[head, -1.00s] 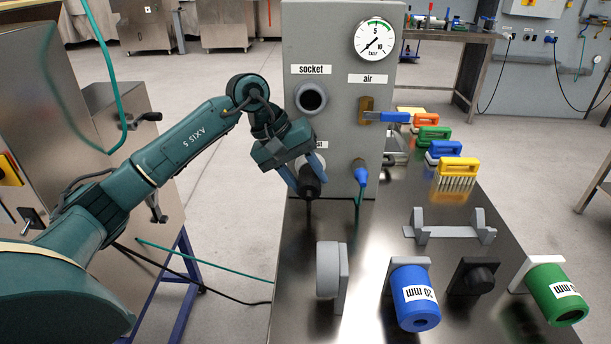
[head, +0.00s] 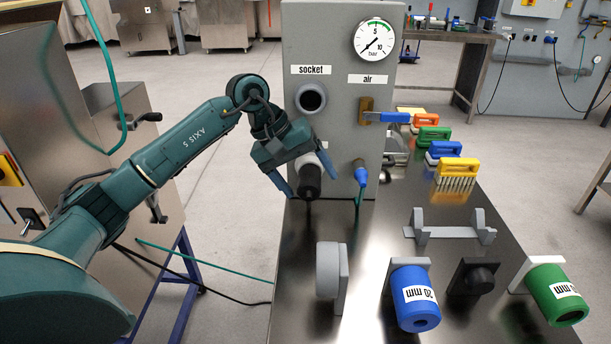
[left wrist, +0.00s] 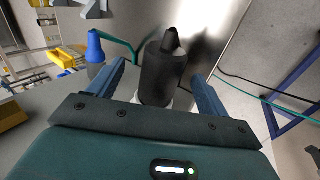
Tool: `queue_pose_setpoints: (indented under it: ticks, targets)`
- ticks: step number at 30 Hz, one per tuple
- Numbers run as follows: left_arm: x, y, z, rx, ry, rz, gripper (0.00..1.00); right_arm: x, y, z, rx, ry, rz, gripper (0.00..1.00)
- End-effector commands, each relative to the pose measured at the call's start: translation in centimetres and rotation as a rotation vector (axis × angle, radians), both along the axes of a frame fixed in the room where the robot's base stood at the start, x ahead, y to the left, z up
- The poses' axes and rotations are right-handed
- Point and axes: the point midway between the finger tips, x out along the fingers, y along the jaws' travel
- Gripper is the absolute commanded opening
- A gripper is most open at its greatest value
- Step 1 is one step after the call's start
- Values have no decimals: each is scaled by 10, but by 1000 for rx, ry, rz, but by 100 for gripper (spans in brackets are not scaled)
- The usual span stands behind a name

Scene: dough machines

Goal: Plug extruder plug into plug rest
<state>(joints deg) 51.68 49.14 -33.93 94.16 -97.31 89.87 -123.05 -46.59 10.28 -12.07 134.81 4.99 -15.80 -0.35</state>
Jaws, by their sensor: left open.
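The black extruder plug (head: 309,184) sits in the light-coloured plug rest (head: 304,162) on the front of the grey panel, below the hole labelled "socket" (head: 311,98). Its cable hangs down from it. My left gripper (head: 306,190) is open, with its blue fingers spread to either side of the plug and apart from it. In the left wrist view the plug (left wrist: 163,78) stands between the two fingers, with a gap on each side. The gripper partly hides the plug rest and its label. My right gripper is not in view.
The panel (head: 340,140) carries a gauge, a brass valve with a blue handle (head: 390,117) and a blue air plug (head: 361,176). Grey holders, a blue cylinder (head: 415,300) and a green cylinder (head: 556,295) stand on the steel table. Several coloured brushes line its far right side.

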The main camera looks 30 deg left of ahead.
Motion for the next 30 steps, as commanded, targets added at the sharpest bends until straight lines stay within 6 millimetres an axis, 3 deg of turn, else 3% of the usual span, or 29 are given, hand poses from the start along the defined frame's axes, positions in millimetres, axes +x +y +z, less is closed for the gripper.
queue_pose_setpoints:
  ticks: [30]
  targets:
    - [-5,10,21,1,-1,0,78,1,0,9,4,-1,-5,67]
